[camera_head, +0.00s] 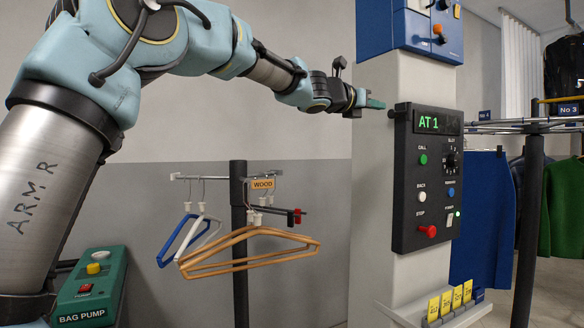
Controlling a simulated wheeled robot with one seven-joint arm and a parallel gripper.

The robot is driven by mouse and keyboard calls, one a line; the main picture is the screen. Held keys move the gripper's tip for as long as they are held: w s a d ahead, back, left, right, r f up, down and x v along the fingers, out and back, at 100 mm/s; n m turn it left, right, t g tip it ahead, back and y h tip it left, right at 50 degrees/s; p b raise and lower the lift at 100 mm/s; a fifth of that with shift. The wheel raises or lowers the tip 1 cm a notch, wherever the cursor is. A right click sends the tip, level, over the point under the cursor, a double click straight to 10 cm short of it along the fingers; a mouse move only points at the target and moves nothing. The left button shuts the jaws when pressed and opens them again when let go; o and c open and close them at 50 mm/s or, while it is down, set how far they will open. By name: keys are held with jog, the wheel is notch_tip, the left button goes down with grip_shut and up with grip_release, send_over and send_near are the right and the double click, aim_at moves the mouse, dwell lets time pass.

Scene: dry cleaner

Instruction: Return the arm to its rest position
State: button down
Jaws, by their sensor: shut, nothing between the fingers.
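My arm rises from the left edge, arches over the top left and reaches right. My gripper (375,103) is at its end, in front of the white pillar (385,200) and just left of the black control panel's top edge. The gripper is shut and holds nothing. The panel (426,180) reads "AT 1" in green and carries CALL, BACK and STOP buttons and a dial. I cannot tell whether the fingertips touch the pillar.
A hanger stand (239,230) with wooden, blue and white hangers stands below the arm. A green bag pump box (92,290) is at lower left. A blue box (412,28) hangs above the panel. A ledge with yellow tags (447,302) is below. Clothes hang at right.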

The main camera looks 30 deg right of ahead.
jog(key=w+a+f+m+t+y, duration=0.1)
jog(key=w+a+f+m+y, duration=0.2)
jog(key=w+a+f, duration=0.4)
jog(key=w+a+f+m+t+y, duration=0.1)
jog(key=w+a+f+m+y, duration=0.15)
jog(key=a+f, duration=0.5)
jog(key=w+a+f+m+y, duration=0.2)
jog(key=a+f+m, duration=0.1)
jog(key=a+f, duration=0.55)
jog(key=w+a+f+m+y, duration=0.2)
jog(key=a+f+m+y, duration=0.1)
jog(key=a+f, duration=0.55)
jog(key=s+a+f+m+g+y, duration=0.1)
jog(key=s+a+f+m+y, duration=0.1)
jog(key=a, duration=0.9)
jog(key=s+a+f+m+g+y, duration=0.1)
jog(key=s+a+f+m+y, duration=0.1)
jog(key=s+a+f+m, duration=0.2)
jog(key=s+a+f+m+g+y, duration=0.1)
jog(key=s+a+f+m+y, duration=0.2)
jog(key=s+a+f, duration=0.5)
jog(key=a+f, duration=0.1)
jog(key=a, duration=0.9)
jog(key=shift+a+f, duration=0.15)
jog(key=shift+a, duration=0.1)
jog(key=shift+d, duration=0.1)
